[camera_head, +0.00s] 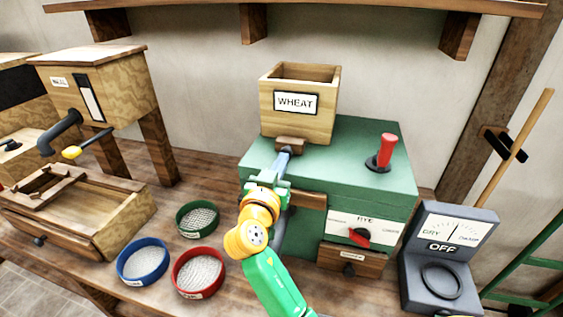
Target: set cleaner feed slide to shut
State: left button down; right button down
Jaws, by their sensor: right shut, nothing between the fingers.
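The cleaner appears to be the green machine (340,150), with a wooden hopper (322,115) labelled WHEAT on top. A small brown wooden block (291,144) juts from the hopper's lower front; it looks like the feed slide. How far the slide is in or out is hard to tell. My right gripper (286,156) is shut and empty, its fingertips right at the front of this block; I cannot tell whether they touch. The gripper and arm hide part of the machine's front left. My left gripper is not in view.
A red lever (386,150) stands on the machine's top, and a red knob (359,237) is on its front. A grey meter (446,262) reading OFF is at right. Green (197,219), blue (143,261) and red (199,272) sieves lie on the bench left of my arm.

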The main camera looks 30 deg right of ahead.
dwell(0.9)
jog(key=c, duration=0.5)
grip_release()
jog(key=shift+c, duration=0.2)
